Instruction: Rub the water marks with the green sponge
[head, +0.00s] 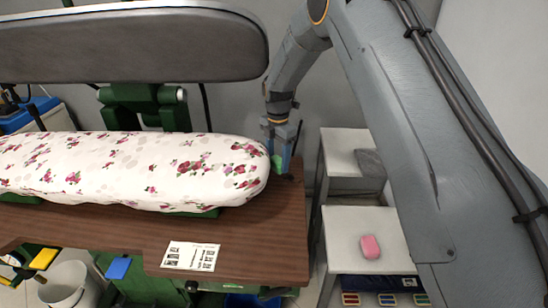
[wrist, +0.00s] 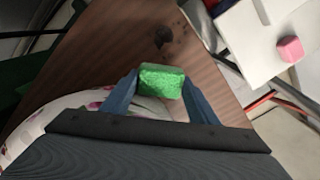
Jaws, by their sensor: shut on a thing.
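My gripper (head: 282,143) is at the right end of the flowered ironing board, near the back right of the brown wooden table (head: 240,255). In the wrist view my gripper (wrist: 160,92) has its two blue fingers shut on the green sponge (wrist: 161,79), which also shows in the head view (head: 277,163). Dark marks (wrist: 164,38) lie on the brown wood just beyond the sponge in the wrist view. They look like the water marks. The sponge appears apart from the darkest patch; whether it touches the wood I cannot tell.
The padded flowered ironing board (head: 130,170) is close left of my gripper, with a grey press head (head: 130,45) above. A pink block (head: 370,247) sits on a white shelf (head: 345,225) at right. A printed sheet (head: 190,256) lies at the table's front edge.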

